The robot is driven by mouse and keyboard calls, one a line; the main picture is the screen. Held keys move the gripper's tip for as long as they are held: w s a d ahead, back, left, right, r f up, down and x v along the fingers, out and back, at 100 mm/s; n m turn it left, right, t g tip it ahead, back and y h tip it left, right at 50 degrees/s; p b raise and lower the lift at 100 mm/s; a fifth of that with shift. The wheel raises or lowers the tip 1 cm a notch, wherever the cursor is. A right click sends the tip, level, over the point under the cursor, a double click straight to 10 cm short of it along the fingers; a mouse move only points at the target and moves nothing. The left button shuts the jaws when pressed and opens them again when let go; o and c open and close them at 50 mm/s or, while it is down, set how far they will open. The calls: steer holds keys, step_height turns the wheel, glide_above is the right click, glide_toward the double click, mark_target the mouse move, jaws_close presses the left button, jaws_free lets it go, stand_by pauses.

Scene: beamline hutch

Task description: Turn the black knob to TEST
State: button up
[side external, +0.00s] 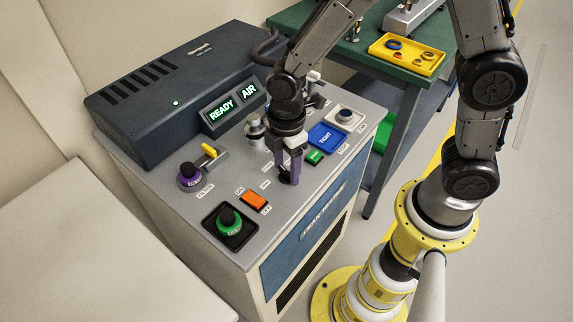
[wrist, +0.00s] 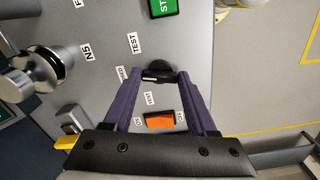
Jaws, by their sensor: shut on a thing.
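The black knob (wrist: 158,70) sits on the grey panel top, between the fingertips of my gripper (wrist: 156,77). My gripper is shut on it, one purple finger on each side. In the wrist view a TEST label (wrist: 132,43) lies up and to the left of the knob, with other small labels around it. A pale mark shows on the knob, but I cannot tell for sure which label it points at. In the side external view my gripper (side external: 288,176) reaches down to the panel near its front edge and mostly hides the knob.

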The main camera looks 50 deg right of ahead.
mark_target(287, 171)
steer(key=m, duration=0.4)
steer(key=shift+m, duration=0.3)
steer(key=m, duration=0.4)
steer(key=shift+m, duration=0.3)
steer(key=o, duration=1.4)
steer(key=shift+c, duration=0.2)
step_height(287, 171, up, 14)
